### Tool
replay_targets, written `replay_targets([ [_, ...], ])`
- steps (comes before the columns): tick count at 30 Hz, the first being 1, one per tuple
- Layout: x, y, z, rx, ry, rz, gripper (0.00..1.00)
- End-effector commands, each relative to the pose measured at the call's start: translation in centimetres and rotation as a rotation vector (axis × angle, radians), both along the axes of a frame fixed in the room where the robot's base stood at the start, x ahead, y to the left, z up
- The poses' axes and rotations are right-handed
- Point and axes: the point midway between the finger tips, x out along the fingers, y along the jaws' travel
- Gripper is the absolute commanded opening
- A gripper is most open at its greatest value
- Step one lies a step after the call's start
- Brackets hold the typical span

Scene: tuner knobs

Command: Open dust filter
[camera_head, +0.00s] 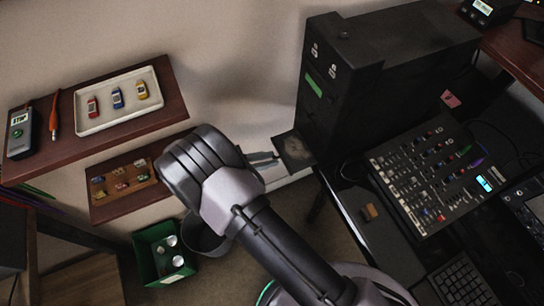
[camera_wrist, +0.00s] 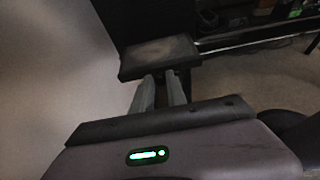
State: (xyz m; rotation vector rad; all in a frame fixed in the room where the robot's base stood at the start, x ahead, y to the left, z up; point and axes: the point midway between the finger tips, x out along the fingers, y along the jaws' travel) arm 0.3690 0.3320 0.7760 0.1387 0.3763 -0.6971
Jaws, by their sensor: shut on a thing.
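The dust filter (camera_head: 293,149) is a flat dark panel with a greyish, dusty face. It sticks out from the lower front of the black computer tower (camera_head: 390,75). In the wrist view the dust filter (camera_wrist: 160,56) lies straight ahead of the fingers, with the dark tower behind it. My gripper (camera_head: 276,157) reaches it from the left in the head view. In the wrist view my gripper (camera_wrist: 161,82) has its two grey fingers at the filter's near edge, shut on it. The exact contact is partly hidden by the filter's edge.
A mixing console (camera_head: 428,172) stands on the black desk right of the tower. Wall shelves at left hold a white tray (camera_head: 122,78) of toy cars and a multimeter (camera_head: 18,131). A green bin (camera_head: 150,262) stands on the floor below. Open floor shows between bin and desk.

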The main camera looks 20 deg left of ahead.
Motion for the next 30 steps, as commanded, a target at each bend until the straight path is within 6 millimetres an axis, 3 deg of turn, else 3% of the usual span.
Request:
replay_targets([
  [2, 0.0, 0.0, 0.0, 0.0, 0.0, 0.001, 0.0],
  [3, 0.0, 0.0, 0.0, 0.0, 0.0, 0.001, 0.21],
  [6, 0.1, 0.0, 0.0, 0.0, 0.0, 0.0, 0.39],
  [16, 0.1, 0.0, 0.3, 0.0, 0.0, 0.0, 0.39],
  [20, 0.1, 0.0, 2.4, 0.001, -0.001, 0.0, 0.39],
  [22, 0.1, 0.0, 4.4, 0.001, -0.001, 0.001, 0.39],
  [30, -6.7, -6.0, 5.0, -0.007, 0.002, 0.004, 0.39],
])
